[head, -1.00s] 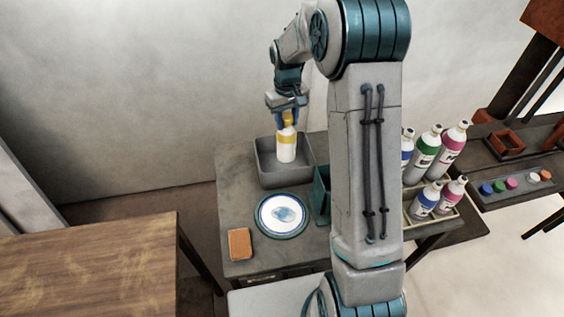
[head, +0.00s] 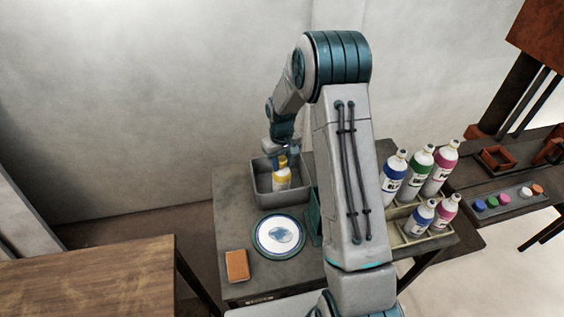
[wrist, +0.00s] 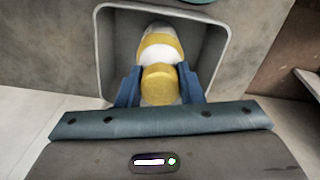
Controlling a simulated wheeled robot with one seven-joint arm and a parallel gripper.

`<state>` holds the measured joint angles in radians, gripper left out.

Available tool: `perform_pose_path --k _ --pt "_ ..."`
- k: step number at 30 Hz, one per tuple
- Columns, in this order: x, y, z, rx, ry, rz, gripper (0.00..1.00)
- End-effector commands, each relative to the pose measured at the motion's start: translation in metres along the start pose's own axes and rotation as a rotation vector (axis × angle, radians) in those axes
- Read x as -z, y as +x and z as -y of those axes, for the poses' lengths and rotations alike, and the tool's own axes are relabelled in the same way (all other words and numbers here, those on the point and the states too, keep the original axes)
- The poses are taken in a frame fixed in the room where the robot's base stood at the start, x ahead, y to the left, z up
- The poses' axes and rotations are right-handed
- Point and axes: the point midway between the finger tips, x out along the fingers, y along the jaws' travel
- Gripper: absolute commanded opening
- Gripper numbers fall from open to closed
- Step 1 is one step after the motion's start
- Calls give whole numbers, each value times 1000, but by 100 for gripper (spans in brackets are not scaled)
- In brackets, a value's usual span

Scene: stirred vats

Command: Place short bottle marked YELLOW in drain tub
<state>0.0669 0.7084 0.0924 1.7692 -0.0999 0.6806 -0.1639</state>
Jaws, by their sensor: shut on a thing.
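The bottle (head: 281,181) is white with a yellow band and a yellow cap. My gripper (head: 286,155) is shut on it near its top. The bottle is inside the outline of the grey drain tub (head: 262,195), low between its walls and roughly upright. In the wrist view the bottle (wrist: 160,45) shows between the two blue fingers of my gripper (wrist: 160,88), with the tub's rim (wrist: 222,40) around it. I cannot tell whether the bottle touches the tub floor. Its label text is not readable.
A round plate-like disc (head: 281,236) and an orange block (head: 237,266) lie on the table in front of the tub. A green container (head: 315,215) is partly hidden by my arm. Several bottles stand in a rack (head: 408,238) at the right. A wooden table (head: 100,280) is at left.

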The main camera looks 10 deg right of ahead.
Motion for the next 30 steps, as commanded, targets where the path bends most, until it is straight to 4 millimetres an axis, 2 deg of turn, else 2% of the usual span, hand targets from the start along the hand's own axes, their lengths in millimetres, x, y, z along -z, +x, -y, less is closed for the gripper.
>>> perform_pose_path --k 3,12,13,15,25,30 --pt "0 8 0 0 0 0 12" --pt "0 13 0 0 0 -1 12" --pt "0 12 0 0 0 0 39" --pt "0 11 0 0 0 0 56" --pt "0 9 0 0 1 0 56" --pt "1 -9 -1 -2 1 -5 56"
